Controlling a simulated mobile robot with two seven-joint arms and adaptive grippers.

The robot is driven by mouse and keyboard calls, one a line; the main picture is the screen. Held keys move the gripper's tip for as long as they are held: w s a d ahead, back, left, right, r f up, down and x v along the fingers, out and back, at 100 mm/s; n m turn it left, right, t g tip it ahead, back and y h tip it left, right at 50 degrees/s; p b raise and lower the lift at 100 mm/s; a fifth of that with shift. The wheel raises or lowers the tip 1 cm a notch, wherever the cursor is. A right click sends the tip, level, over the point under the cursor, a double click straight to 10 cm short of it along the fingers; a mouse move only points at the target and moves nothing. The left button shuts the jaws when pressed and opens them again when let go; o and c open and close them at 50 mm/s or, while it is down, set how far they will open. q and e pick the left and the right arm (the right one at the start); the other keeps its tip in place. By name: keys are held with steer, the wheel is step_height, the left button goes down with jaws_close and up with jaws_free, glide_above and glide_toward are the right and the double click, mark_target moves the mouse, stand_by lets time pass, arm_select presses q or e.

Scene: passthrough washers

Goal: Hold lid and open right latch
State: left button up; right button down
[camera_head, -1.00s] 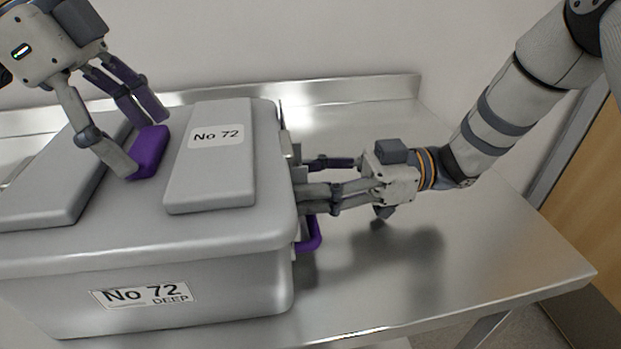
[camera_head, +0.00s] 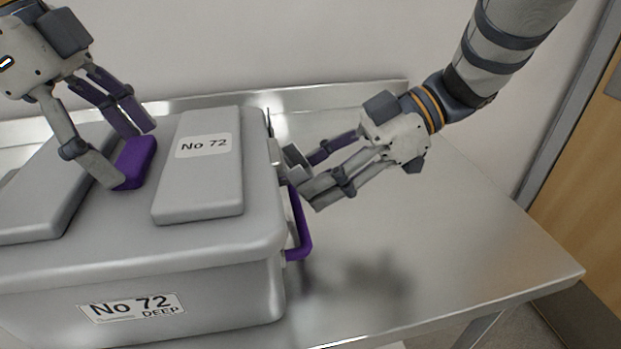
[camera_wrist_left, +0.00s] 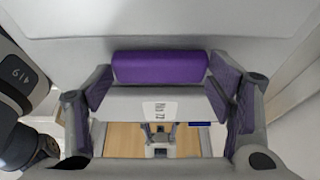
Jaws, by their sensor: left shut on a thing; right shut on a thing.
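A grey lidded container (camera_head: 190,290) marked "No 72 DEEP" stands on a metal table. Its lid (camera_head: 200,240) has raised grey panels and a purple block-shaped handle (camera_head: 136,162) between them. My left gripper (camera_head: 132,158) is shut on the purple handle from above; the handle also shows between its fingers in the left wrist view (camera_wrist_left: 160,67). My right gripper (camera_head: 305,178) is at the container's right side, shut on the right latch (camera_head: 292,160), a grey flap tilted out from the wall near the lid's edge. The fingers partly hide the latch.
A purple side handle (camera_head: 300,235) sticks out of the container's right wall, below my right gripper. The metal table (camera_head: 450,250) is clear to the right. A low upstand (camera_head: 340,97) and the wall close off the back.

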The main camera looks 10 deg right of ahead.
steer(key=shift+d+r+h, duration=0.2)
steer(key=shift+r+h, duration=0.3)
steer(key=shift+h, duration=0.45)
steer(key=shift+d+r+h, duration=0.2)
steer(key=shift+r+h, duration=0.25)
steer(key=shift+h, duration=0.55)
steer(key=shift+d+r+h, duration=0.2)
steer(key=shift+r+h, duration=0.3)
steer(key=shift+h, duration=0.45)
steer(key=shift+r, duration=0.1)
steer(key=c, duration=0.8)
jaws_free()
steer(key=v, duration=1.2)
